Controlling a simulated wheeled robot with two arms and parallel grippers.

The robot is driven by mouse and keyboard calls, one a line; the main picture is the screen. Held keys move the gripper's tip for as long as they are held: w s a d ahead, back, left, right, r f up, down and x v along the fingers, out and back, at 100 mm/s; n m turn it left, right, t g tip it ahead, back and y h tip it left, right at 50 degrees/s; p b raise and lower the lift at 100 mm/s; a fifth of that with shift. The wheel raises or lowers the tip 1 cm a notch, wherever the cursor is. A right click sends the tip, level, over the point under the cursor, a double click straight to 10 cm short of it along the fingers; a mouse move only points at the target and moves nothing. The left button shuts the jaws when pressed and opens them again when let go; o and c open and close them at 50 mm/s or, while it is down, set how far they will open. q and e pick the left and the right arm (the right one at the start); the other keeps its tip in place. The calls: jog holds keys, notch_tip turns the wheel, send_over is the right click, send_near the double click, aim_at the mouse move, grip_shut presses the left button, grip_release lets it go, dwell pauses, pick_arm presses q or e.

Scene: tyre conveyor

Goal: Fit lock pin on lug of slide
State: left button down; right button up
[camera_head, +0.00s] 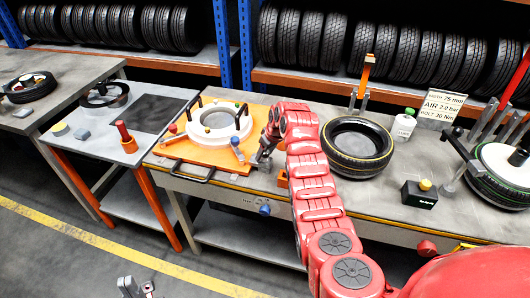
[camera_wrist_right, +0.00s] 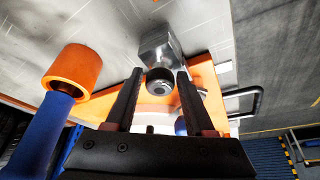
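The orange slide plate (camera_head: 204,166) lies on the middle bench with a white ring (camera_head: 215,122) on it. It also shows in the right wrist view (camera_wrist_right: 208,76). My right gripper (camera_head: 262,157) is low beside the plate's right edge. In the right wrist view its two fingers (camera_wrist_right: 160,78) stand apart. A grey metal block with a dark-ended round stub (camera_wrist_right: 160,78) lies between or just beyond the fingertips. I cannot tell whether they touch it, or whether it is the lug or the pin. My left gripper (camera_head: 136,288) is partly cut off at the bottom edge.
A blue handle with an orange end (camera_wrist_right: 62,90) stands close left of the fingers in the right wrist view. A tyre (camera_head: 357,146) lies right of my right arm. A black box with a yellow knob (camera_head: 420,193) and a white bottle (camera_head: 404,125) stand farther right.

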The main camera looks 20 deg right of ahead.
jog(key=shift+o, duration=1)
jog(key=shift+r, duration=0.1)
jog(key=shift+s+d+r+b, duration=0.2)
jog(key=shift+r+b, duration=0.15)
jog(key=shift+r, duration=0.2)
jog(key=p+v, duration=0.4)
jog(key=v, duration=1.2)
jog(key=shift+a, duration=0.1)
